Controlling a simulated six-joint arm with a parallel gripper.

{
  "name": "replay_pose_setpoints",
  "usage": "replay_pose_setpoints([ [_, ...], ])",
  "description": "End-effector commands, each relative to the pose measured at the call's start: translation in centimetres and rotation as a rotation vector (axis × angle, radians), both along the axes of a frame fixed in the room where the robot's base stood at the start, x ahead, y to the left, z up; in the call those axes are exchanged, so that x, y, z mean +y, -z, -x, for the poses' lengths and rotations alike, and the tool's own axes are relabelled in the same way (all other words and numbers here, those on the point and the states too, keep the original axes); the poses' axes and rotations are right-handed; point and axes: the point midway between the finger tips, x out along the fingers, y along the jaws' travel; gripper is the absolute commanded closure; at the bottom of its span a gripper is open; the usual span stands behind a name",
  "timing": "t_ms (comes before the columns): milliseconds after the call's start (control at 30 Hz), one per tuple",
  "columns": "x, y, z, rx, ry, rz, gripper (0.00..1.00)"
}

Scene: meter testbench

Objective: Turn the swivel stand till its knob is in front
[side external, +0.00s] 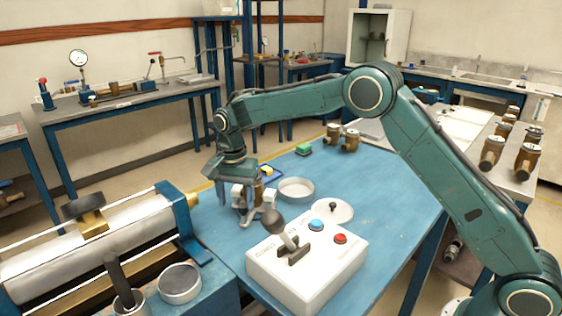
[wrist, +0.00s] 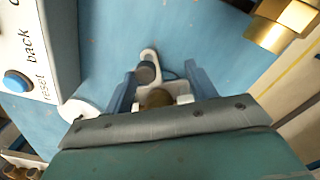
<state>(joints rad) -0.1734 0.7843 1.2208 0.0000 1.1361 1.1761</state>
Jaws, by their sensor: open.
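The swivel stand (side external: 268,207) is a small white piece on the blue table, with a brass-coloured part (side external: 259,190) on it. In the wrist view, its white arm (wrist: 150,55) and a grey knob (wrist: 146,74) show beyond the gripper body, and a brass round top (wrist: 157,98) lies closer in. My gripper (side external: 250,203) points down over the stand. In the wrist view, the blue fingers of my gripper (wrist: 161,84) are apart, one on each side of the stand. I cannot tell whether either finger touches it. Part of the stand is hidden by the gripper.
A white control box (side external: 308,268) with a lever and blue and red buttons stands close in front. A round dish (side external: 297,190) and a lid (side external: 334,211) lie to the right. A cylinder rig (side external: 100,250) is at left. The table's right side is clear.

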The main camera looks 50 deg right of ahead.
Motion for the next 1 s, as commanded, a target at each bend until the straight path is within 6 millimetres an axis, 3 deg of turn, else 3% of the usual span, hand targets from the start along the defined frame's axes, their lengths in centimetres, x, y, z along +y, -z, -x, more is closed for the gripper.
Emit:
replay_pose_setpoints([
  [1000,0.5,0.0,-1.5,0.000,0.000,0.000,0.44],
])
